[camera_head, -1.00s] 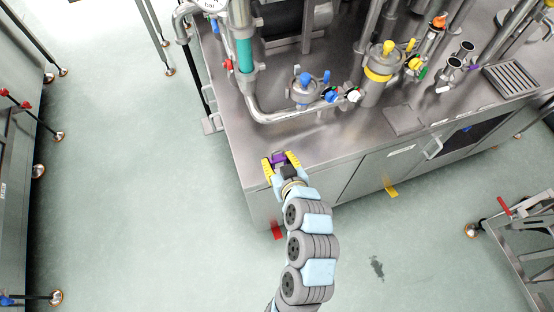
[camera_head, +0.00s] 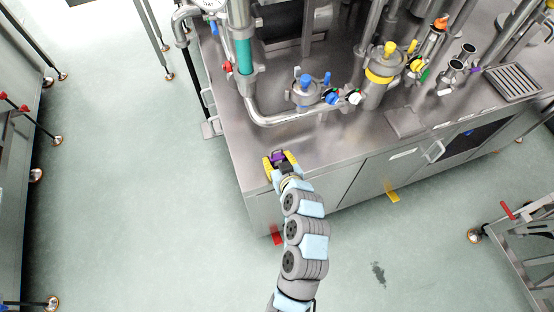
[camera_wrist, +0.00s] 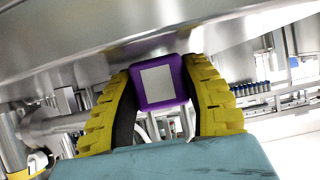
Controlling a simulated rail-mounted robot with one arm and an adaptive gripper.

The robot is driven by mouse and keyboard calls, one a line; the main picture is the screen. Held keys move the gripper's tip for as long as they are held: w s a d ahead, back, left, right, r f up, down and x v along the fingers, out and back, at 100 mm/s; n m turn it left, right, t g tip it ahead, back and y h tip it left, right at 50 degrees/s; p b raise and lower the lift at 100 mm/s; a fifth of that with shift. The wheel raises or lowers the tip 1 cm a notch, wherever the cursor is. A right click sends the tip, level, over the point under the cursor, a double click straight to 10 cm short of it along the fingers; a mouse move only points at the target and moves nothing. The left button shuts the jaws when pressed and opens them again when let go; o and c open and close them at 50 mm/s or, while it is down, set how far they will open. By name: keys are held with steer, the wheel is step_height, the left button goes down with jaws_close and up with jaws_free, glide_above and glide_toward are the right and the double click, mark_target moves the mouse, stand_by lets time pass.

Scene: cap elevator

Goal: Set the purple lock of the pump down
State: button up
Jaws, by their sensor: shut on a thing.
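The purple lock (camera_head: 278,158) is between the yellow fingers of my gripper (camera_head: 280,161), at the front left corner of the steel bench top (camera_head: 325,143). In the wrist view the lock (camera_wrist: 159,82) shows as a purple block with a pale square face, and both yellow fingers of my gripper (camera_wrist: 161,98) press on its sides. Whether the lock touches the bench top cannot be told. The pump itself cannot be made out for certain.
Pipes and valves stand behind on the bench, with a blue-knobbed valve (camera_head: 305,90) and a yellow-banded one (camera_head: 381,72). A slotted drain plate (camera_head: 513,80) lies at the right. The bench's front strip is mostly clear.

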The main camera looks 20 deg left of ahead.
steer(key=shift+w+f, duration=0.1)
steer(key=shift+f, duration=0.1)
steer(key=o, duration=1.2)
steer(key=shift+c, duration=0.2)
steer(key=shift+r, duration=0.25)
steer(key=p+v, duration=0.1)
steer(key=v, duration=1.1)
steer(key=shift+f, duration=0.1)
